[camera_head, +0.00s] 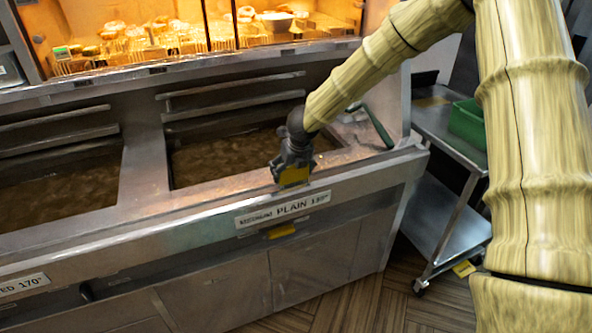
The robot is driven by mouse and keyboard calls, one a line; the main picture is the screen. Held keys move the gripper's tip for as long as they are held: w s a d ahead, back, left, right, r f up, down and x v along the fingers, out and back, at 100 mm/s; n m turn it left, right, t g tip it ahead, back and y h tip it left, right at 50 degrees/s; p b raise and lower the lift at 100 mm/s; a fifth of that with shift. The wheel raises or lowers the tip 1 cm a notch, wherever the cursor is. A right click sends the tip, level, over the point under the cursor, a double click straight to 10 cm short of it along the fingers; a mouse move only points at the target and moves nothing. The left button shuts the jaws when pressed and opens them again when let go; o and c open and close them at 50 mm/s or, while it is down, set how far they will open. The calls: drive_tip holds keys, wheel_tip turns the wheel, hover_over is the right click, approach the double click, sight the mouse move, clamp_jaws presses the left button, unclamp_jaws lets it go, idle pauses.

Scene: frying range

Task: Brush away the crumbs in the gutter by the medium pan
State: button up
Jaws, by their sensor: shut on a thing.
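The medium pan (225,155) is the right-hand sunken vat of brown liquid, above a label (283,208) reading "MEDIUM PLAIN". My gripper (292,170) is over the vat's front rim, near its right corner, pointing down. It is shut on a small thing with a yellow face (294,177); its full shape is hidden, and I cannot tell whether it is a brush. I cannot tell whether it touches the rim. The metal ledge (345,157) runs around the vat's front right corner. The gutter and any crumbs are too small or hidden to make out.
A dark green bar (378,125) leans at the counter's right end. A second vat (60,192) lies left. A lit food display (185,35) stands behind. A steel cart (440,245) with a green bin (468,122) stands right. A yellow piece (281,231) shows below the label.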

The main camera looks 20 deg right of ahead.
sight(265, 184)
drive_tip(key=shift+a+b, duration=0.45)
drive_tip(key=shift+a, duration=2.25)
